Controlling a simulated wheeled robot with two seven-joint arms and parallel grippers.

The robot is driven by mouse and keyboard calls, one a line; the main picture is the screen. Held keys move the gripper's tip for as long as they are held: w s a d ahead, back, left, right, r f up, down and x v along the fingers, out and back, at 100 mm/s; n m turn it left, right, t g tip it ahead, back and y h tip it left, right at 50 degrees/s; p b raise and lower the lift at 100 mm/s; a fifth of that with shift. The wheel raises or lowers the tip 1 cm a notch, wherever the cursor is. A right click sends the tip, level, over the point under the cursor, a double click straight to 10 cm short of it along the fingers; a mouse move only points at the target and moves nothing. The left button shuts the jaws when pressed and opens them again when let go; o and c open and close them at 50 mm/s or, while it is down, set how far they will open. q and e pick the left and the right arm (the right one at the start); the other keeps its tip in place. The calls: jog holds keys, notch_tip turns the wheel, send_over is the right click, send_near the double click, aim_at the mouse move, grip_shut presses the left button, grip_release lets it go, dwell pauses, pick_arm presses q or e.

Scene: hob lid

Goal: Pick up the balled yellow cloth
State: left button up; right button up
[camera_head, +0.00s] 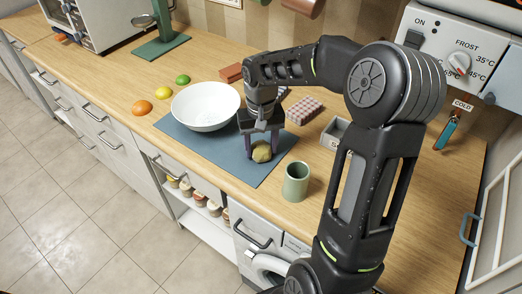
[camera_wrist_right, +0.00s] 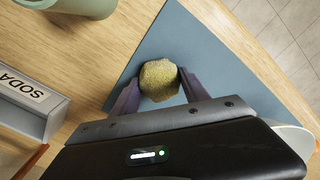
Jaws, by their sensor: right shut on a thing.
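The balled yellow cloth (camera_head: 262,152) is on or just above the blue mat (camera_head: 225,160) on the wooden counter. My right gripper (camera_head: 261,150) points down at it with one finger on each side. In the right wrist view the cloth (camera_wrist_right: 159,80) sits between the two fingertips of the right gripper (camera_wrist_right: 158,84), which is shut on it. I cannot tell whether the cloth is clear of the mat. My left gripper is not in view.
A white bowl (camera_head: 206,106) stands just left of the gripper. A green cup (camera_head: 296,182) stands close at the right. A grey box marked SODA (camera_wrist_right: 28,98), a checked packet (camera_head: 304,109) and fruit (camera_head: 141,108) are nearby. The counter's front edge is close to the mat.

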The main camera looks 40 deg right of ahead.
aim_at(261, 145)
jog(key=c, duration=0.5)
jog(key=shift+r, duration=0.15)
notch_tip(261, 145, up, 10)
jog(key=shift+f+b, duration=0.1)
jog(key=shift+b, duration=0.5)
